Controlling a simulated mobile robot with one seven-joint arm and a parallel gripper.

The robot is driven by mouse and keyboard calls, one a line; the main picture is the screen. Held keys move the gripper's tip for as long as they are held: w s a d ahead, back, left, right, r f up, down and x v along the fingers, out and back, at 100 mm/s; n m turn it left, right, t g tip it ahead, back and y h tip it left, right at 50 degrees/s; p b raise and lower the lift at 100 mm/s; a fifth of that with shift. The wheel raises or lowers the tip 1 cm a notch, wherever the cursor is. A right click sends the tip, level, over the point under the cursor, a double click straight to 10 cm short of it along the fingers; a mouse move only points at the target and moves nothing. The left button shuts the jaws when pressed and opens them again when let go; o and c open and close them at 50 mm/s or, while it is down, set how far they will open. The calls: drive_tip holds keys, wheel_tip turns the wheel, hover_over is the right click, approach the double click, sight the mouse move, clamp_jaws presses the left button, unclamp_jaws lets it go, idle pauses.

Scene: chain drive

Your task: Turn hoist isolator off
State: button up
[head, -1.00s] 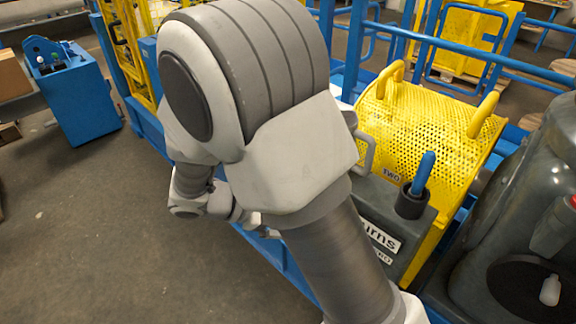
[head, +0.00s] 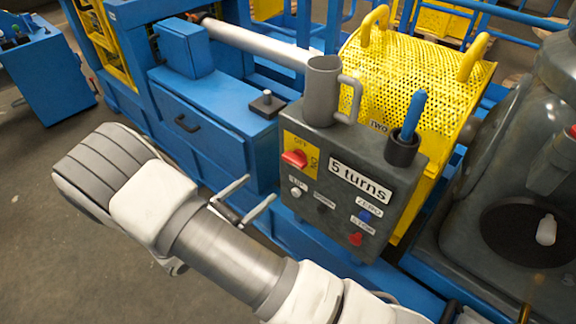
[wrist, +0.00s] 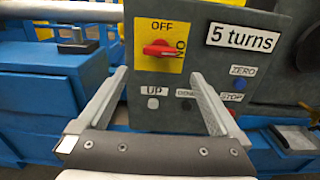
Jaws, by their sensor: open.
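The hoist isolator is a red rotary knob (head: 295,158) on a yellow plate marked OFF and ON, at the upper left of a grey control box (head: 375,168). In the wrist view the red knob (wrist: 157,48) lies horizontal, with OFF above it and ON to its right. My gripper (head: 260,196) is open and empty, in front of the box to the lower left of the knob. In the wrist view its two fingers (wrist: 163,78) point toward the panel, one either side below the knob, apart from it.
Below the knob are a white UP button (head: 296,192), a dark button, a blue ZERO button (head: 364,215) and a red STOP button (head: 355,239). A "5 turns" label is beside it. A grey mug (head: 322,88) stands on the box. A yellow perforated guard (head: 410,80) is behind.

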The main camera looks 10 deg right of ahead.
sight(291, 162)
drive_tip(key=b+x, duration=0.1)
drive_tip(key=x, duration=1.1)
drive_tip(key=shift+w+d+b, duration=0.15)
drive_tip(key=shift+d+b, duration=0.15)
drive_tip(key=shift+b, duration=0.1)
drive_tip(key=c, duration=1.1)
drive_tip(key=shift+o, duration=0.2)
